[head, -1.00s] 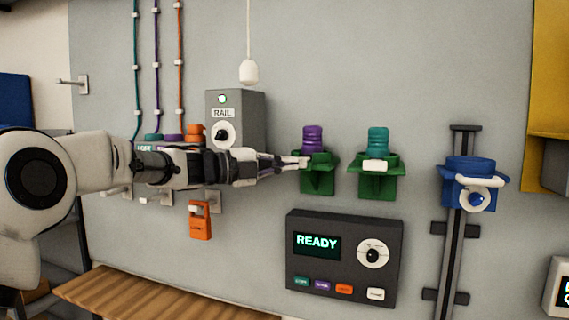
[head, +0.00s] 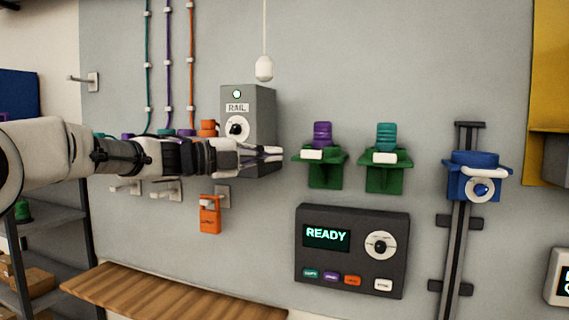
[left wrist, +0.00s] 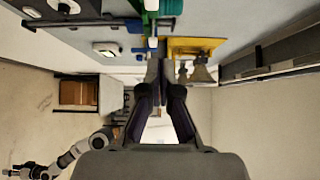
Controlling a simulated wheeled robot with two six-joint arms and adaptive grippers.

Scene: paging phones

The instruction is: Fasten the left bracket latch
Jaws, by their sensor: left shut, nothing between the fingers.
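The left green bracket (head: 325,174) is on the grey wall in the head view and holds a purple ribbed plug (head: 322,134) upright. Its white latch bar (head: 312,154) lies across the front of the bracket, much like the bar (head: 385,157) on the right green bracket (head: 385,178), which holds a teal plug (head: 386,136). My left gripper (head: 282,154) is shut and empty, just left of the left bracket and apart from its latch. Its closed fingers (left wrist: 160,70) also show in the left wrist view.
The grey RAIL box (head: 262,105) is just behind my left gripper. A dark READY panel (head: 350,282) is below the brackets. A blue clamp (head: 460,185) sits on a vertical rail at right. A wooden shelf (head: 165,292) is below; the wall above the brackets is clear.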

